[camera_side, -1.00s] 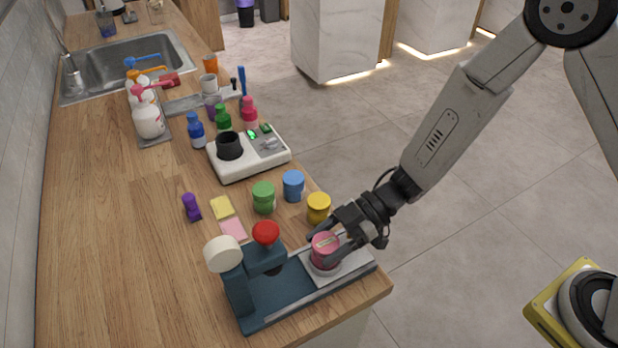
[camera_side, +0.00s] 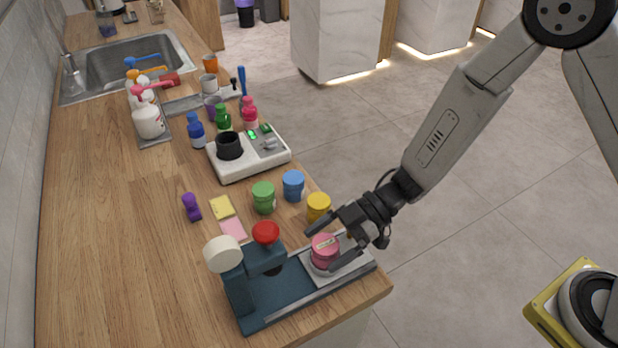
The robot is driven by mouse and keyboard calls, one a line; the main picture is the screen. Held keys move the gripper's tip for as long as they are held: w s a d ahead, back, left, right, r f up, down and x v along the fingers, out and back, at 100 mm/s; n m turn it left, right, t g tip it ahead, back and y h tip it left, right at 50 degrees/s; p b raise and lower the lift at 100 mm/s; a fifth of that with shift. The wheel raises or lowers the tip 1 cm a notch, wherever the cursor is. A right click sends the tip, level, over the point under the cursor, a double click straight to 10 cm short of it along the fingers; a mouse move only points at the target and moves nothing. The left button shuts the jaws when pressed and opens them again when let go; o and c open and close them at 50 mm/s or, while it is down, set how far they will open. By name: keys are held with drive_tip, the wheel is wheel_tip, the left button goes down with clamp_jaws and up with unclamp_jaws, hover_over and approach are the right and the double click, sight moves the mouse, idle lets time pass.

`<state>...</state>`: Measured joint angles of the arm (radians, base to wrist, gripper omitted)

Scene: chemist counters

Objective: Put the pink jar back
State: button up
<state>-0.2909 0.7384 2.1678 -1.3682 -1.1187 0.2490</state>
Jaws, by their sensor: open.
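The pink jar (camera_side: 324,249) stands upright on the grey sliding plate of a dark blue press-like device (camera_side: 285,298) at the counter's front right. A pale label shows on its lid. My gripper (camera_side: 327,248) is open, with one finger behind the jar and one in front of it on the right. I cannot tell whether a finger touches the jar.
Yellow (camera_side: 318,207), blue (camera_side: 293,185) and green jars (camera_side: 263,197) stand behind the device, the yellow one close to my gripper. A purple object (camera_side: 191,206) is on the left. A white mixer-like device (camera_side: 249,152) stands farther back. The left counter is clear.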

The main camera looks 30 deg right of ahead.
drive_tip(key=shift+w+v, duration=0.15)
drive_tip(key=shift+v, duration=1.7)
drive_tip(key=shift+w+v, duration=0.1)
drive_tip(key=shift+v, duration=1.8)
drive_tip(key=shift+w+d+t, duration=0.15)
drive_tip(key=shift+w+t, duration=0.25)
drive_tip(key=w+d+r+m+t+h, duration=0.1)
drive_tip(key=w+d+m+t+h, duration=0.2)
drive_tip(key=d+m+h, duration=0.25)
drive_tip(key=w+d+r+m+t+h, duration=0.1)
drive_tip(key=w+d+m+t+h, duration=0.3)
drive_tip(key=d, duration=0.3)
drive_tip(key=s+d+m+g+h, duration=0.4)
drive_tip(key=s+m, duration=0.4)
drive_tip(key=s, duration=0.5)
drive_tip(key=shift+d+r+g, duration=0.2)
drive_tip(key=shift+d+g, duration=0.5)
drive_tip(key=shift+d, duration=0.55)
